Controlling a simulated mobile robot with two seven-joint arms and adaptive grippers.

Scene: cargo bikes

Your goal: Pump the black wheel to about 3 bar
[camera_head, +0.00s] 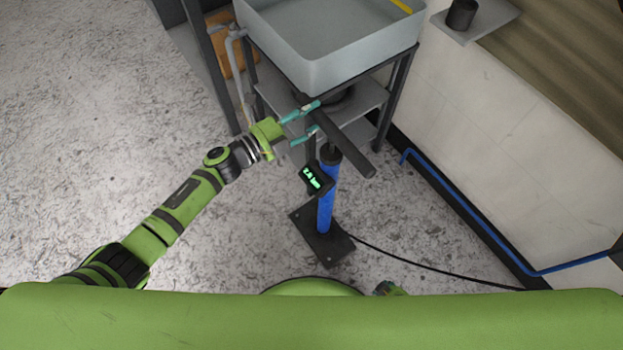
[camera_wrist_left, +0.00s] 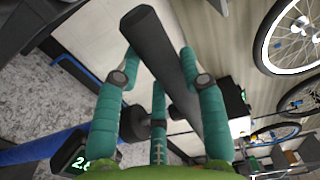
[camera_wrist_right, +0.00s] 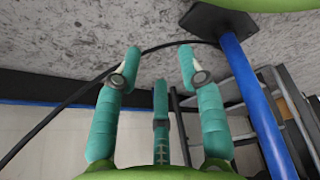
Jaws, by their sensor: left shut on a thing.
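The floor pump has a blue barrel (camera_head: 325,205), a black foot plate (camera_head: 321,240) and a black T-handle (camera_head: 345,148). My left gripper (camera_head: 317,116) is shut on the handle bar, left of its middle; the bar (camera_wrist_left: 165,55) also runs between its fingers in the left wrist view. The handle is raised a little above the barrel top. The gauge (camera_head: 314,180) glows green and reads 2 point something bar; the last digit is unclear. My right gripper (camera_wrist_right: 160,72) is open and empty near the pump. Wheels (camera_wrist_left: 290,35) show in the left wrist view; I cannot tell which is the black wheel.
A grey sink (camera_head: 330,45) on a dark-legged stand with a shelf is just behind the pump handle. A black hose (camera_head: 430,268) runs right along the floor. A blue pipe (camera_head: 470,220) follows the wall. The floor at left is clear.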

